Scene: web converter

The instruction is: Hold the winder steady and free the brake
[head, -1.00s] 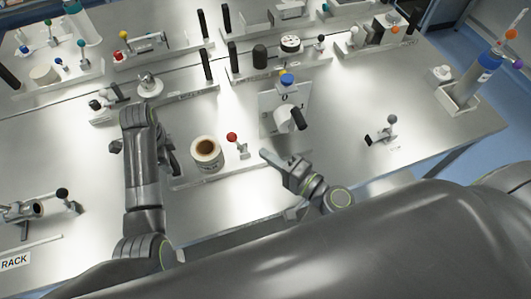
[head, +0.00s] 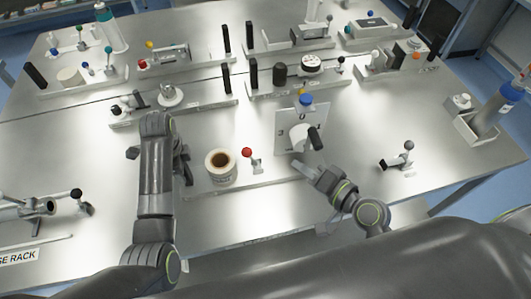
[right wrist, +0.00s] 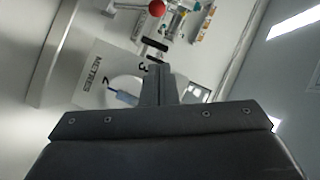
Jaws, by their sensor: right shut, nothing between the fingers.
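The winder appears to be a white paper roll with a brown core (head: 220,165) on a low metal base. A lever with a red ball (head: 247,153) stands just right of the roll; its ball also shows at the top of the right wrist view (right wrist: 157,8). An upright panel (head: 285,130) marked METRES has a white drum and a black handle (head: 315,138). My right gripper (head: 298,167) is shut and empty, right of the red lever and below the panel. My left gripper (head: 185,165) is left of the roll, mostly behind its own arm; its jaws are unclear.
A small lever with a grey ball (head: 408,146) stands on the right. A bottle in a holder (head: 495,105) is near the right edge. Several stations with levers and posts line the back. A black-knobbed clamp (head: 40,208) is at the left. The table between panel and grey lever is clear.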

